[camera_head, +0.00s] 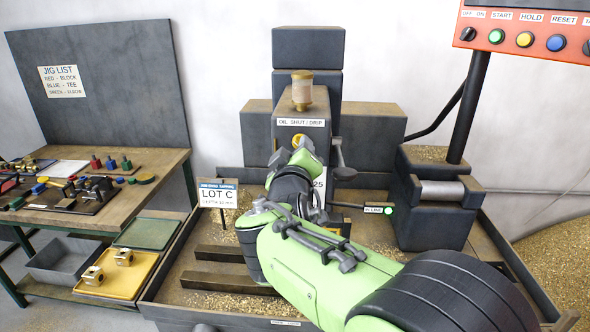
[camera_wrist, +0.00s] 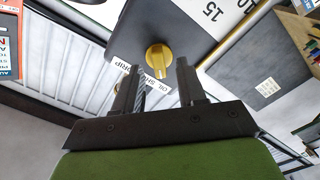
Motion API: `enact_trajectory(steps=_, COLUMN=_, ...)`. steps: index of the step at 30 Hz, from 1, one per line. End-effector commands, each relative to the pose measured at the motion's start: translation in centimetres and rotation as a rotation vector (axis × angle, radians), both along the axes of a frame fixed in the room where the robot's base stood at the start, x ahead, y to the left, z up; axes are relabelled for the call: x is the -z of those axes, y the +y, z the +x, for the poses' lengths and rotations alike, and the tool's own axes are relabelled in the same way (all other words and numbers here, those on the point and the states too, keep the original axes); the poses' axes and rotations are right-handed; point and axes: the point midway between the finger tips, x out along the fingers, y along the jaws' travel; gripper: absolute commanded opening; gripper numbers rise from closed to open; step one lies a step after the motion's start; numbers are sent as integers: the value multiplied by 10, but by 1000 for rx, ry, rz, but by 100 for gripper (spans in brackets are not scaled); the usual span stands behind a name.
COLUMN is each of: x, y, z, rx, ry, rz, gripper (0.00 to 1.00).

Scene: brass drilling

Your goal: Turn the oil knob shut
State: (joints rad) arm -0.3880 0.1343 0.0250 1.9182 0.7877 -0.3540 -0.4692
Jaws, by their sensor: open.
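The oil knob is a small yellow knob (camera_wrist: 158,60) on the dark front face of the drill head, beside the label "OIL SHUT / DRIP" (camera_head: 301,123). In the head view the knob (camera_head: 298,140) shows just above my wrist, partly hidden by it. In the wrist view my gripper (camera_wrist: 160,82) is open, its two dark fingers apart. The knob appears between and just beyond the fingertips, and no contact is visible. The label (camera_wrist: 142,75) is partly covered by the fingers. My arm hides the lower drill head in the head view.
An oil cup (camera_head: 302,90) stands on top of the drill head. A dark handle (camera_head: 341,165) sticks out to its right. A "LOT C" sign (camera_head: 217,195) stands to the left. A control panel (camera_head: 525,35) hangs at upper right, and a workbench (camera_head: 130,200) with parts is at left.

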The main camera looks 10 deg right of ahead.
Motion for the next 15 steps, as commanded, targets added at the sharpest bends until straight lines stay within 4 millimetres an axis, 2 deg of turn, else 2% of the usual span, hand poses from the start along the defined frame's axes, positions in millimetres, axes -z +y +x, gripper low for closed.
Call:
enact_trajectory(steps=9, x=4, y=29, z=-86, rx=-8, ry=-2, rz=0, gripper=40)
enact_trajectory(steps=15, x=3, y=42, z=-125, rx=-4, ry=0, rz=-1, gripper=40)
